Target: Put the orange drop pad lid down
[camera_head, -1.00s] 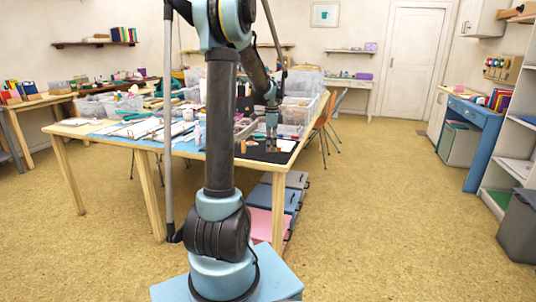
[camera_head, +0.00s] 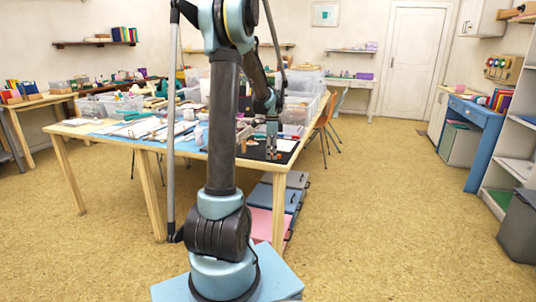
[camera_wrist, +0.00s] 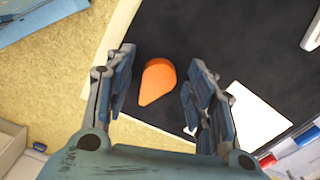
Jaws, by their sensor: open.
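An orange drop-shaped piece (camera_wrist: 157,82) lies on a black mat (camera_wrist: 215,40) in the wrist view, its pointed end toward the lower left of the picture. My gripper (camera_wrist: 160,85) is open, with one finger to the left of the orange piece and one to the right. A gap shows between the piece and both fingers. Whether the piece is a lid alone or a whole pad I cannot tell. In the head view my gripper (camera_head: 272,150) is low over the black mat at the table's near right corner; the orange piece is not clear there.
A white sheet (camera_wrist: 258,118) lies right of the fingers, with red and blue items (camera_wrist: 305,138) beyond it. The table edge is close on the left, with the floor (camera_wrist: 55,75) below. Clear bins (camera_head: 296,108) and tools crowd the table behind.

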